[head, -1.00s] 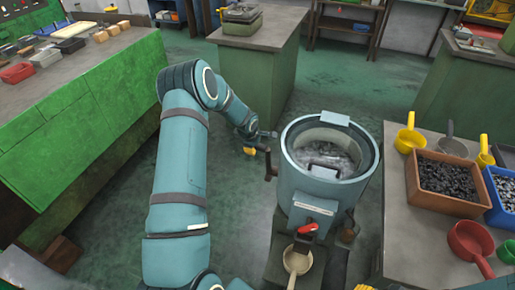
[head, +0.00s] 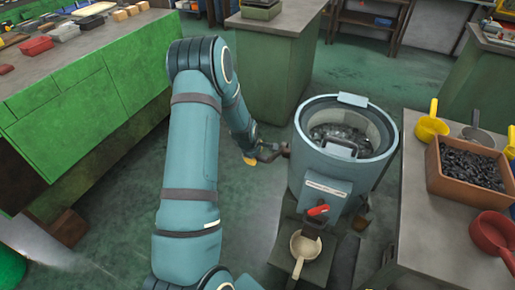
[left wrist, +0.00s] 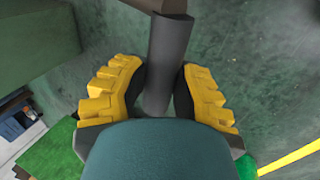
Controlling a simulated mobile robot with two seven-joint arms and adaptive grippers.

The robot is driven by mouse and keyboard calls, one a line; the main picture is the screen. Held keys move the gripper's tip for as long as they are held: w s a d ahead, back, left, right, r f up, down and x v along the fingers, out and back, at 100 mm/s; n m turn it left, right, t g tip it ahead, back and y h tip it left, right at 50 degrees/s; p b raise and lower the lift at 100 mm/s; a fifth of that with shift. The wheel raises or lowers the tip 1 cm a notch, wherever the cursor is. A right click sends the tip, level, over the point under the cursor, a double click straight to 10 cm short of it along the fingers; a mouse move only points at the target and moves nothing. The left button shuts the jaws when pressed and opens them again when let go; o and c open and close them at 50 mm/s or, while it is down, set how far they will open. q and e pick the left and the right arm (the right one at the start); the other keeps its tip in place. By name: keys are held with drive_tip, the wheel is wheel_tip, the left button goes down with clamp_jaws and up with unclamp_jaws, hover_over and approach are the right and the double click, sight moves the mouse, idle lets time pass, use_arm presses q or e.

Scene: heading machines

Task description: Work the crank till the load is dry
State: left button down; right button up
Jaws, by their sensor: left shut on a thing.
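The blue-grey drum machine (head: 320,190) stands upright on the floor at right of centre, its round top open. A dark, loose load (head: 345,132) lies inside, partly hidden by the rim; I cannot tell how wet it is. The crank (head: 284,149) sticks out of the drum's left side. My left gripper (head: 258,157) is at its outer end. In the left wrist view, the yellow-backed fingers (left wrist: 160,95) are shut on the crank's dark grey cylindrical handle (left wrist: 170,55). My right gripper does not show.
A red-handled spout (head: 318,210) is on the drum's front, above a pale scoop (head: 305,246). A workbench (head: 420,190) at right holds a bin of dark bits (head: 468,170) and a yellow scoop (head: 432,125). A green bench (head: 90,110) is at left.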

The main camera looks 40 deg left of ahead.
use_arm(q)
drive_tip(key=shift+s+d+f+t+y+b, duration=0.1)
drive_tip(key=shift+s+f+t+y+b, duration=0.15)
drive_tip(key=shift+f+t, duration=0.35)
drive_tip(key=shift+s+d+f+t+y+b, duration=0.15)
drive_tip(key=shift+s+f+t, duration=0.25)
drive_tip(key=shift+f, duration=0.4)
drive_tip(key=shift+s+f+t+y+b, duration=0.1)
drive_tip(key=shift+s+f+t+b, duration=0.15)
drive_tip(key=shift+f+t, duration=0.35)
drive_tip(key=shift+f, duration=0.1)
drive_tip(key=c, duration=0.7)
unclamp_jaws()
drive_tip(key=shift+f, duration=0.1)
drive_tip(key=v, duration=1.2)
drive_tip(key=shift+d, duration=0.1)
